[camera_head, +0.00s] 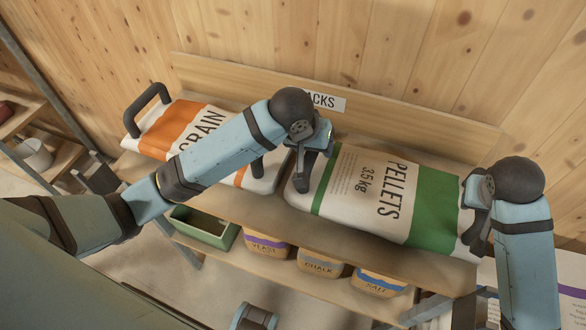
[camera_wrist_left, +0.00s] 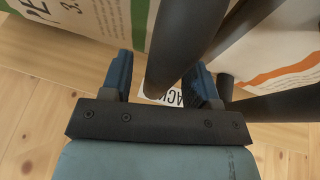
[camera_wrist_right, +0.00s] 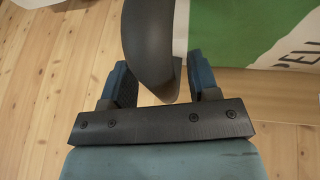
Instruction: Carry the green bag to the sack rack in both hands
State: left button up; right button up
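The green bag (camera_head: 433,205), white with a green band and marked PELLETS 3.5 kg, lies flat on the top shelf of the sack rack (camera_head: 330,239). Its black end handles are mostly hidden by my grippers in the head view. My left gripper (camera_head: 318,148) is at the bag's left end. In the left wrist view its fingers (camera_wrist_left: 160,85) stand apart with a dark handle bar (camera_wrist_left: 183,45) between them. My right gripper (camera_head: 478,208) is at the right end. In the right wrist view its fingers (camera_wrist_right: 162,85) stand apart around the right handle (camera_wrist_right: 150,40).
An orange-banded GRAIN bag (camera_head: 160,135) with black handles lies left of the green bag, close to my left gripper. A SACKS label (camera_head: 326,101) is on the backboard. The lower shelf holds a green tray (camera_head: 205,232) and several small sacks (camera_head: 320,264).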

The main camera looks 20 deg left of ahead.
pick_arm(q)
jog(key=shift+r, duration=0.2)
pick_arm(e)
jog(key=shift+r, duration=0.1)
jog(key=shift+s+r, duration=0.15)
jog(key=shift+r, duration=0.15)
jog(key=shift+v, duration=1.25)
pick_arm(q)
jog(key=v, duration=1.1)
jog(key=shift+s+r, duration=0.2)
jog(key=shift+r, duration=0.05)
pick_arm(e)
jog(key=s+a, duration=0.4)
jog(key=s, duration=0.7)
jog(key=shift+a+f, duration=0.2)
jog(key=shift+a, duration=0.1)
pick_arm(q)
jog(key=shift+s+a, duration=0.1)
jog(key=shift+a, duration=0.05)
